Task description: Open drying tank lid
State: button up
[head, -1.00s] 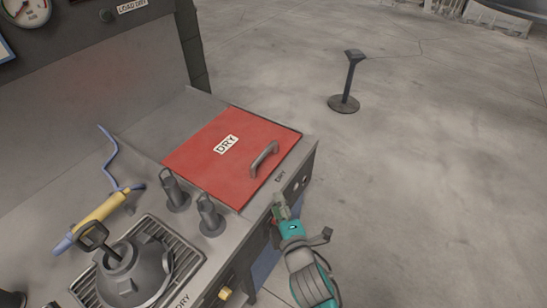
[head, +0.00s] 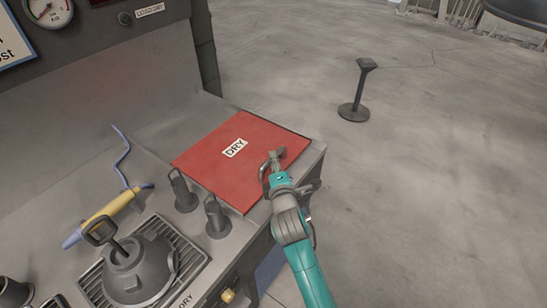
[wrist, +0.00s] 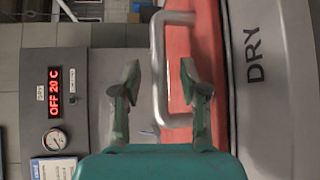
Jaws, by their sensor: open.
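The drying tank lid (head: 218,165) is a flat red panel labelled DRY, lying shut on the grey bench in the head view. Its grey bar handle (head: 264,167) is near the front right edge and is partly hidden by my gripper (head: 277,158). In the wrist view the handle (wrist: 157,60) runs up and down between the two fingers of my gripper (wrist: 160,80), with the red lid (wrist: 206,40) behind. The fingers are apart on either side of the bar. I cannot tell whether either finger touches it.
Two dark upright handles (head: 215,215) stand left of the lid. A yellow-handled tool with a blue hose (head: 100,217) and a grey domed fixture (head: 140,275) are further left. A display reading OFF 20 C (wrist: 55,92) shows in the wrist view. A post (head: 355,92) stands on open floor.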

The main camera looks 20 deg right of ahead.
jog(key=shift+x, duration=1.6)
grip_shut()
